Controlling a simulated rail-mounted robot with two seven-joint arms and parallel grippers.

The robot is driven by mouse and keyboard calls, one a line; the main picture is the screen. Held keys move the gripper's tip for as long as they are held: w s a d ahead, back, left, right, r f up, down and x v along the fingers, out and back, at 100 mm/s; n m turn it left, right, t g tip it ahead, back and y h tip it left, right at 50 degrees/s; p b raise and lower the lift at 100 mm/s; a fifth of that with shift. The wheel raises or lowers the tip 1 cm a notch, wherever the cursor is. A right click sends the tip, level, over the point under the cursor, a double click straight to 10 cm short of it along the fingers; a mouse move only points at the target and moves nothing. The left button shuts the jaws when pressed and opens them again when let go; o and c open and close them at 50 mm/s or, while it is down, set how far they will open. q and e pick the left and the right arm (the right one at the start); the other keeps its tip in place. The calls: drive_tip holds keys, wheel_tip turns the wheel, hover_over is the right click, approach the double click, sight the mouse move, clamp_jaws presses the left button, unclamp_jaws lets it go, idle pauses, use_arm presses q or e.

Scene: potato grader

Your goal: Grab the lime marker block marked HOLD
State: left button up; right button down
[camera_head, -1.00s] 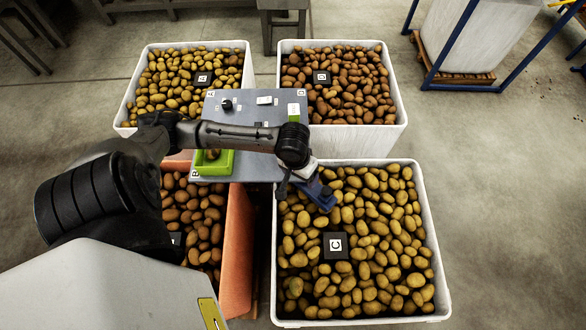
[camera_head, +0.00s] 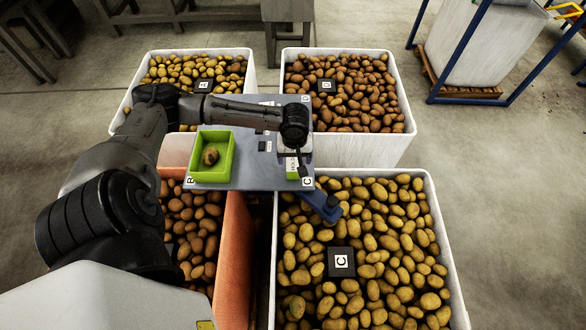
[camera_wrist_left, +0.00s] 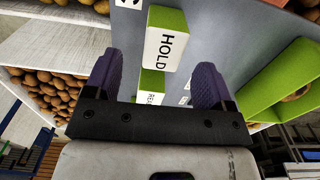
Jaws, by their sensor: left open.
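The lime marker block marked HOLD (camera_wrist_left: 167,40) stands on the grey panel (camera_head: 250,178), its white lettered face towards my left wrist camera. In the head view the block (camera_head: 292,170) shows near the panel's right side, partly covered by my left arm. My left gripper (camera_wrist_left: 158,62) is open and empty, with dark purple fingers. In the wrist view the HOLD block appears just ahead of and between the fingertips; contact is not visible. A second lime block (camera_wrist_left: 152,84), with lettering starting RE, shows lower between the fingers. My right gripper is out of view.
A lime tray (camera_head: 230,158) holding one potato sits on the panel's left part. White-walled bins of potatoes surround the panel, including the front right bin (camera_head: 446,240) marked C. An orange-walled bin (camera_head: 235,262) stands at front left.

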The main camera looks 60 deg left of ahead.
sight(293, 164)
use_arm(q)
drive_tip(key=shift+s+a+f+b, duration=0.1)
drive_tip(key=shift+f+b, duration=0.1)
drive_tip(key=shift+f, duration=1.35)
drive_tip(key=shift+s+f+b, duration=0.1)
drive_tip(key=shift+f+b, duration=0.1)
drive_tip(key=shift+f, duration=1.3)
drive_tip(key=shift+c, duration=0.4)
drive_tip(key=c, duration=0.9)
drive_tip(key=shift+c, duration=0.2)
drive_tip(key=shift+r, duration=0.15)
